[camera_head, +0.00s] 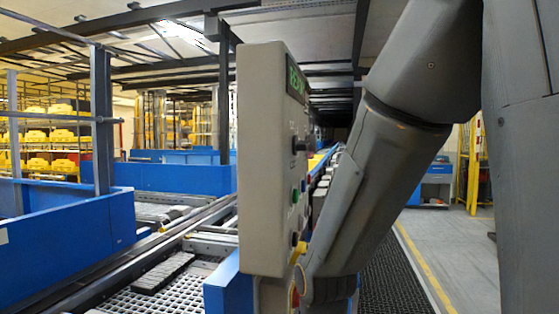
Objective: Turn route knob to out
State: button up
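A beige control box (262,160) stands close in front of me, seen nearly edge-on. Its control face is turned to the right, with a green-lit display (296,77) at the top. A dark knob (299,145) sticks out below the display. Lower down are a green button (295,196), other small controls and a yellow part (298,252). The labels and the knob's setting cannot be read at this angle, so I cannot tell which control is the route knob. My grey arm reaches down beside the face to the box's lower edge. My gripper's fingers do not show.
A conveyor with a grated bed (200,300) and blue side walls (70,245) runs at left. Shelves with yellow bins (45,140) stand far left. Dark matting (390,285) and open floor (470,255) with a yellow line lie at right, with a blue cabinet (436,183) behind.

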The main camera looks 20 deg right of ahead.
aim_at(302, 145)
jog(key=u, duration=0.6)
jog(key=k, duration=1.45)
jog(key=z, duration=0.4)
jog(key=i, duration=1)
